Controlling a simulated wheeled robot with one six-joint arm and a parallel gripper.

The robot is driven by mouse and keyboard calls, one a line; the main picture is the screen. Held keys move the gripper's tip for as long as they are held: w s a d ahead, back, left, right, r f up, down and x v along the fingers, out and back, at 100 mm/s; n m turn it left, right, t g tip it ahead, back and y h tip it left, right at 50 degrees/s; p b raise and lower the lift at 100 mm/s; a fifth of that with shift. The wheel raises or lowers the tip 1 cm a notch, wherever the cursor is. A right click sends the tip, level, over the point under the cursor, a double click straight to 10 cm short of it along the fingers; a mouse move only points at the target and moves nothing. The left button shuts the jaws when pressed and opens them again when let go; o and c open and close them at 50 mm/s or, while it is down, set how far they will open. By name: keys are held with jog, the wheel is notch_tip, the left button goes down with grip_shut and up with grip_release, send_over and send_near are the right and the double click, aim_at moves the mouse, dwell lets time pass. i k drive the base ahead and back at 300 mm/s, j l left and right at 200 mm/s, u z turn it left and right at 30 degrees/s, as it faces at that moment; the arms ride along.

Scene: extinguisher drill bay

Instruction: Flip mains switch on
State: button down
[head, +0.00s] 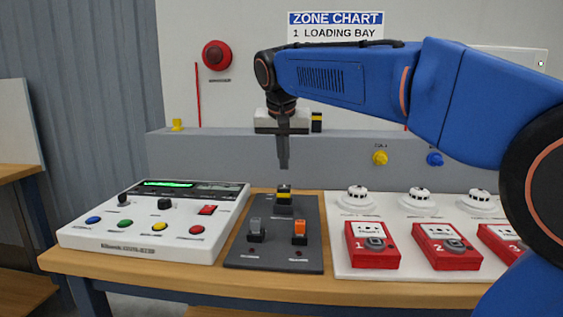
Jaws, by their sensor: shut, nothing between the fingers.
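A dark switch plate (275,262) lies on the wooden bench. It carries a grey toggle (256,229) at front left, an orange toggle (299,231) at front right and a black switch with a yellow band (284,193) at the back. The labels are too small to read, so I cannot tell which is the mains switch, or whether any is on. A small dark red lamp (298,254) sits below the orange toggle. My gripper (284,165) points straight down, shut and empty, apart from the switches and in line above the back one in the picture.
A white control panel (120,238) with a green display and coloured buttons stands left. A white board (385,272) with round detectors and red call points stands right. A grey ledge (220,155) with yellow and blue knobs runs behind the bench (190,287).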

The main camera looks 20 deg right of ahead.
aim_at(208, 209)
jog(key=k+j, duration=0.3)
jog(key=k, duration=0.15)
jog(key=k+j, duration=0.3)
jog(key=k, duration=0.15)
